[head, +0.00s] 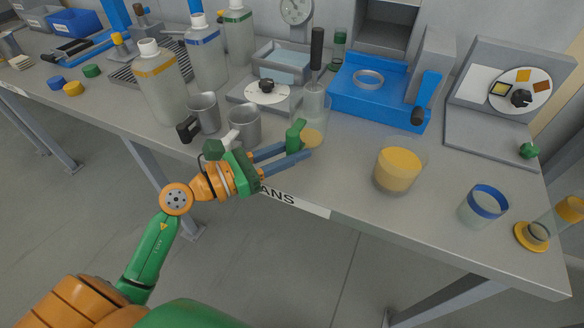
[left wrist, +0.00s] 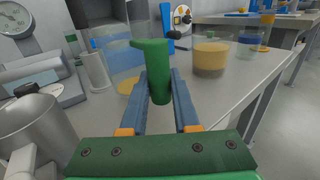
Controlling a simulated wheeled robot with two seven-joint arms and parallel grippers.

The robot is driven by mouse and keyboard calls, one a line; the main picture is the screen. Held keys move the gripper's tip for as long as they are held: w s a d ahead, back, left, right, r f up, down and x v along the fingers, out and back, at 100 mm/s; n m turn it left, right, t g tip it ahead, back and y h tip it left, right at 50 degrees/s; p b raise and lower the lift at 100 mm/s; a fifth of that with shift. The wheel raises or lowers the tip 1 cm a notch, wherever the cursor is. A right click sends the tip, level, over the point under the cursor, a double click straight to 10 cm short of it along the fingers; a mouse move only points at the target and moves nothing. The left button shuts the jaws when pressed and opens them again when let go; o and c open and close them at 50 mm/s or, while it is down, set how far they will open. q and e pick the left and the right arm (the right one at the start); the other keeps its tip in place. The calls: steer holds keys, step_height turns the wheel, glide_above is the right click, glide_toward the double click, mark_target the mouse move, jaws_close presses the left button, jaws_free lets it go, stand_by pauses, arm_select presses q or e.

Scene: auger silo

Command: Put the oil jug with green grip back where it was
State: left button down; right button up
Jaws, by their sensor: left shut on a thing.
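The clear oil jug with the green grip (head: 317,108) stands upright near the middle of the bench, with a little yellow oil at its bottom. It also shows in the left wrist view (left wrist: 122,62). My left gripper (head: 297,152) comes in from the left, with its blue fingers shut on the jug's green grip (left wrist: 160,72). The grip sits between both fingers in the left wrist view. I cannot tell whether the jug's base touches the bench. My right gripper is not in view.
Two metal cups (head: 244,124) (head: 205,113) stand close to the left of the jug. A beaker of yellow liquid (head: 398,168) and a blue-banded beaker (head: 484,205) stand to the right. The bench front between jug and beaker is clear.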

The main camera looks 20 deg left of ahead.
mark_target(292, 176)
arm_select(q)
step_height(292, 176, down, 3)
steer(key=shift+w+f+b, duration=0.1)
steer(key=shift+b, duration=0.2)
steer(key=shift+f, duration=0.15)
steer(key=c, duration=0.7)
jaws_free()
steer(key=shift+o, duration=0.2)
